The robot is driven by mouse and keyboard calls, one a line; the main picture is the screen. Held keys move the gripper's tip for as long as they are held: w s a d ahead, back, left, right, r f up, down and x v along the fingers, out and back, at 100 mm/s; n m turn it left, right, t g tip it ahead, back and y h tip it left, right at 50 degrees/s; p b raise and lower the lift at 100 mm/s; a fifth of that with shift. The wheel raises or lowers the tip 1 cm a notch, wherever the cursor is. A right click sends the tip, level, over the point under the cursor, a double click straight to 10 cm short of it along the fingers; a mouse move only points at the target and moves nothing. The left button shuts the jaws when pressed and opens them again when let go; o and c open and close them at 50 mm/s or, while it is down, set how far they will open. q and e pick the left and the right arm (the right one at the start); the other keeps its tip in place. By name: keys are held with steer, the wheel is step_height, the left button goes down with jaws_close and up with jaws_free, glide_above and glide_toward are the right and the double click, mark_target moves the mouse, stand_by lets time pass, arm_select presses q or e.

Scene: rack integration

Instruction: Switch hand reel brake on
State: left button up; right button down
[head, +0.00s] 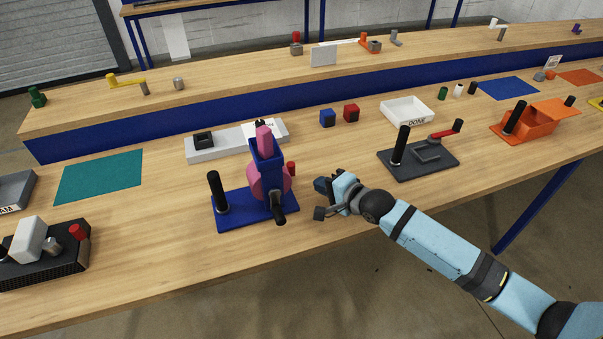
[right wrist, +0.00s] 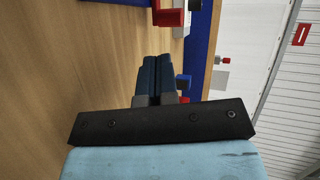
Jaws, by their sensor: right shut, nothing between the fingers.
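The hand reel stands upright on a blue base plate (head: 238,212), with a blue frame and a pink drum (head: 268,182). A black post handle (head: 217,192) rises at its left. A dark crank-like handle (head: 278,205) sits on its front, and a small red knob (head: 291,168) shows at its right side. I cannot tell the brake's state. My right gripper (head: 321,184) is shut and empty, a little right of the reel and apart from it. Its dark blue fingers (right wrist: 160,75) lie together in the right wrist view. My left gripper is not in view.
Behind the reel are a grey tray (head: 205,158), a blue cube (head: 327,118) and a red cube (head: 351,112). A dark fixture with a post (head: 425,163) stands to the right. A black box (head: 40,272) is at front left. Bare wood separates them.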

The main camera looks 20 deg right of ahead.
mark_target(294, 170)
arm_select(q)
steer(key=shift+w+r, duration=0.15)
arm_select(e)
steer(key=x, duration=0.5)
steer(key=r+x, duration=0.1)
steer(key=x, duration=0.1)
steer(key=shift+w+a, duration=0.25)
steer(key=shift+w, duration=0.05)
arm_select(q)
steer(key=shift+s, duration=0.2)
arm_select(e)
steer(key=shift+d, duration=0.1)
